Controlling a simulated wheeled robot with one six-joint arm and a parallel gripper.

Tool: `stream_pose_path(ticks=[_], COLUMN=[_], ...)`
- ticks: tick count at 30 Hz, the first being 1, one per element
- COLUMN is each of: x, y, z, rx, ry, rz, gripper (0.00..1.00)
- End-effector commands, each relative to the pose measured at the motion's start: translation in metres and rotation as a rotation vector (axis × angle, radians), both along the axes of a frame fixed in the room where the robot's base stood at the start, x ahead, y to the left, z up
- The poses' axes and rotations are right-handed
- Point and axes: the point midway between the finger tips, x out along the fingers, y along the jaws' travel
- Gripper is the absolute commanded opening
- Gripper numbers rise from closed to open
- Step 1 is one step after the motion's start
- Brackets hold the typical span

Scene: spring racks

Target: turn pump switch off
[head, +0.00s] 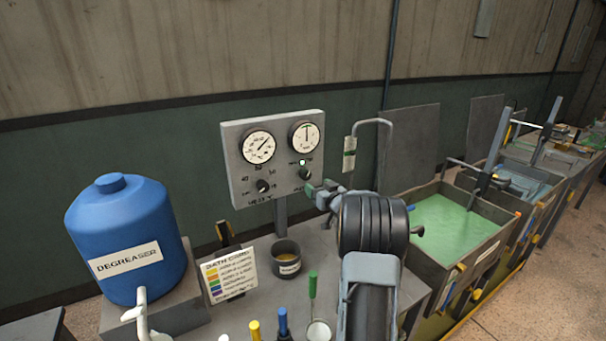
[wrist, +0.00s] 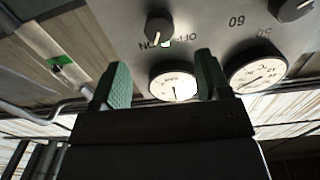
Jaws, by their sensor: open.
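The pump switch is a small dark knob (head: 305,174) on the right of the grey gauge panel (head: 236,150), below a lit green lamp (head: 302,162). In the wrist view the knob (wrist: 158,28) appears upside down above the fingertips, beside upside-down ON and OFF lettering. Its pale pointer mark seems to lean towards ON. My gripper (head: 325,190) is just below and right of the knob in the head view. Its green-padded fingers are open in the wrist view (wrist: 160,72), with nothing between them. The knob lies beyond the fingertips, apart from them.
A second knob (head: 263,186) sits left on the panel, below a dial gauge (head: 259,147). A blue degreaser drum (head: 125,235), a small cup (head: 287,262) and a card (head: 229,276) stand left of my arm. A bent pipe (head: 371,121) and green bath (head: 455,225) are right.

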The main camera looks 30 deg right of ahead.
Motion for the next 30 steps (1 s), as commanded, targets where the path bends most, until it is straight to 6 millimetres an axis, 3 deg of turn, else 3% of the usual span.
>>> stream_pose_path(ticks=[9, 15, 30], x=[0.062, 0.086, 0.099], y=[-0.004, -0.006, -0.006], z=[0.002, 0.002, 0.0], rx=[0.0, -0.001, 0.0], ry=[0.002, 0.0, 0.001], rz=[0.002, 0.002, 0.002], gripper=[0.7, 0.7, 0.7])
